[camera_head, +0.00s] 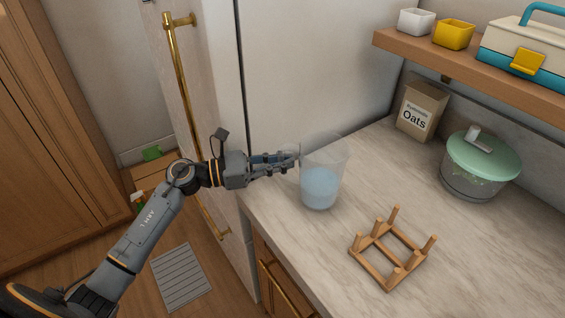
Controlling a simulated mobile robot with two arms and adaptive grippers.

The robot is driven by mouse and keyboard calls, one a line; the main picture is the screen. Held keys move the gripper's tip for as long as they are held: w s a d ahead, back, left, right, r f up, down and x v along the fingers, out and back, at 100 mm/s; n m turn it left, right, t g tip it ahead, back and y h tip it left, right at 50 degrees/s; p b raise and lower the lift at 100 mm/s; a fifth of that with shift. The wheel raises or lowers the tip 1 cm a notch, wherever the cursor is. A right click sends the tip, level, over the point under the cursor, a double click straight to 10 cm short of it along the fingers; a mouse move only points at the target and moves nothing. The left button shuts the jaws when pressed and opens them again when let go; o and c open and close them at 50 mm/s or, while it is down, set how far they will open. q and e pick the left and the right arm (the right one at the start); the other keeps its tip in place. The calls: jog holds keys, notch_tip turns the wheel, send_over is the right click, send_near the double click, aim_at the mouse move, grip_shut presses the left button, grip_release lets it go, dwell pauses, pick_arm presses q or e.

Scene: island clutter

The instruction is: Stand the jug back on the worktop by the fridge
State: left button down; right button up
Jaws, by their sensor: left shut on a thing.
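The jug (320,185) is clear, with pale blue liquid in its lower part. It is upright at the left end of the marble worktop (465,262), beside the fridge (300,62). My left gripper (292,160) reaches in from the left and is shut on the jug's left side, at the handle. I cannot tell whether the jug's base touches the worktop or is slightly above it. My right gripper is not in view.
A wooden peg rack (372,268) stands in front of the jug to the right. An oats box (421,110) and a green-lidded pot (478,165) stand at the back. A shelf (480,72) above holds two small pots and a cooler box. Worktop between jug and pot is clear.

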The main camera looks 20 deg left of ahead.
pick_arm(q)
jog(key=shift+f, duration=0.1)
dwell(0.4)
jog(key=shift+f+b, duration=0.65)
jog(key=shift+b, duration=0.15)
dwell(0.5)
jog(key=c, duration=1.2)
grip_release()
jog(key=shift+s+a, duration=0.1)
jog(key=shift+a, duration=0.05)
jog(key=v, duration=0.7)
jog(key=shift+s+a, duration=0.2)
jog(key=shift+a, duration=0.1)
